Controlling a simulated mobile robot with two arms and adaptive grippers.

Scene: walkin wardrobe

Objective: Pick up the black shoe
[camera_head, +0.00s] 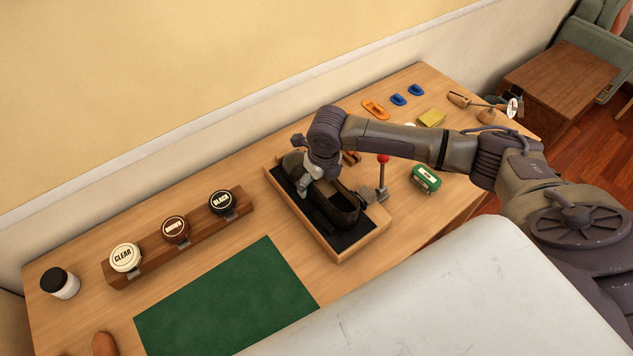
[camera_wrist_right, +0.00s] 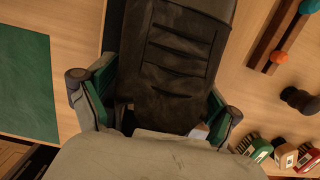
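The black shoe (camera_head: 335,205) lies in a shallow wooden tray (camera_head: 342,256) with a dark lining, near the middle of the table. My right gripper (camera_head: 309,180) is over the shoe's far-left part and hides some of it. In the right wrist view the dark shoe (camera_wrist_right: 180,55) fills the middle, between the two green-padded fingers of the right gripper (camera_wrist_right: 163,92). The fingers stand wide apart, one on each side of the shoe, and look open. Contact with the shoe is not clear. My left gripper is not in view.
A wooden rack (camera_head: 150,262) holds several polish tins at the left. A green mat (camera_head: 225,300) lies flat in front. Small clips (camera_head: 398,99) lie behind.

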